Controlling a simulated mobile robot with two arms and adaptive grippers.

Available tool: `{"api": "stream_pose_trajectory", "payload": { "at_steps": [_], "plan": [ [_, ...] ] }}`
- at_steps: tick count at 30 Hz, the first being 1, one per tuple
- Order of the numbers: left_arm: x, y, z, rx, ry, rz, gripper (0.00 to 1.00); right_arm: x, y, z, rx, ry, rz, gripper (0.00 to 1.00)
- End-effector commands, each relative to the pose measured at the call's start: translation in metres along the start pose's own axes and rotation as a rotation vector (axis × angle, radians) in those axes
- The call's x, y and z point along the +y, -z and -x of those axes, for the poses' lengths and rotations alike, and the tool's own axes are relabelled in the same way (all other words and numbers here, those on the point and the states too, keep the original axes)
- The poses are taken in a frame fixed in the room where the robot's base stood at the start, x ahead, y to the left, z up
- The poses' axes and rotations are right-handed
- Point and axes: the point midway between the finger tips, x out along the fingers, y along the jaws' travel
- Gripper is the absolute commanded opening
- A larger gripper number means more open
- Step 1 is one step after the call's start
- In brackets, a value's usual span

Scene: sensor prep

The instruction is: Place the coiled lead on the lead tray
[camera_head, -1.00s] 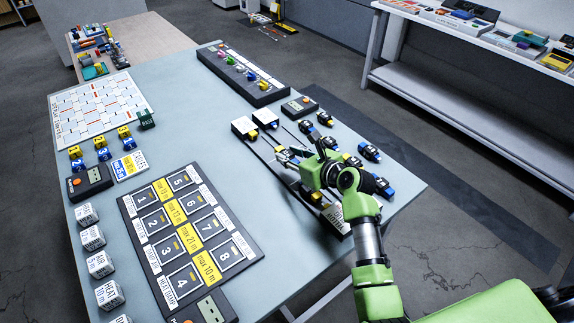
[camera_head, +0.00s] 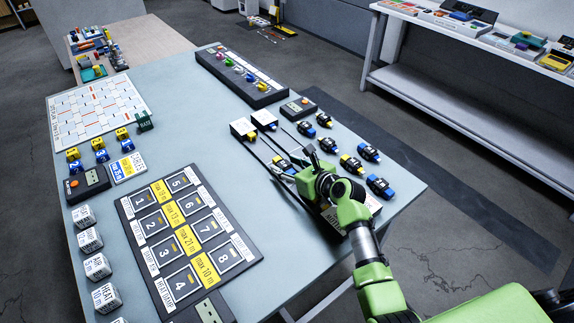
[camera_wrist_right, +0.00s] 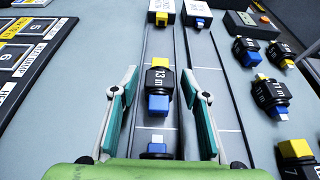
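A black coiled lead marked 13 m (camera_wrist_right: 160,82) shows in the right wrist view, with a yellow plug at its far end and a blue one at its near end. It lies in a lane of a grey, dark-edged strip (camera_wrist_right: 204,85). My right gripper (camera_wrist_right: 165,100) is open, one finger on each side of the lead, with gaps showing. In the head view my right gripper (camera_head: 290,170) is low over the strip, and its arm hides part of it. Which surface is the lead tray, I cannot tell for certain. My left gripper is not in view.
More coiled leads (camera_head: 368,152) lie right of the strip. White boxes with yellow and blue sockets (camera_head: 243,128) stand at its far end. A numbered dark panel (camera_head: 222,195) lies to the left. A black rack of coloured plugs (camera_head: 240,78) is at the back.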

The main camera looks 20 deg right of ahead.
Motion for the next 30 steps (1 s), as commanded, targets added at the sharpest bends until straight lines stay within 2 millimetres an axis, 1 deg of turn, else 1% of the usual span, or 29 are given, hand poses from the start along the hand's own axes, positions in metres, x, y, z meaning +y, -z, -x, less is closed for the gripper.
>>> {"api": "stream_pose_trajectory", "payload": {
  "at_steps": [8, 11, 14, 17, 24, 27, 30],
  "plan": [
    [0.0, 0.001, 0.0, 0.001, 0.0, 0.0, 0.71, 0.0, 0.0, 0.0, 0.0, 0.0, 0.0, 0.44],
    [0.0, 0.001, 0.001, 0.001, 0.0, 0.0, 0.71, 0.0, -0.004, 0.002, -0.001, 0.0, 0.0, 0.44],
    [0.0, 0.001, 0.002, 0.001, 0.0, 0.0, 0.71, 0.0, -0.003, 0.01, 0.0, -0.001, -0.001, 0.44],
    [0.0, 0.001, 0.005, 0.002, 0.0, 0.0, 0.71, 0.0, -0.004, 0.027, -0.001, 0.0, -0.001, 0.44],
    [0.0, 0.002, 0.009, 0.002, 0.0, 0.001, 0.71, 0.0, -0.003, 0.078, 0.0, 0.001, 0.0, 0.44],
    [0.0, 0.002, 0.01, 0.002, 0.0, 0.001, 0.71, 0.0, -0.003, 0.096, 0.0, 0.0, 0.0, 0.44],
    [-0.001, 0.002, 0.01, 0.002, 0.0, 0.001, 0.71, 0.0, -0.003, 0.11, -0.001, 0.001, 0.0, 0.44]
  ]
}}
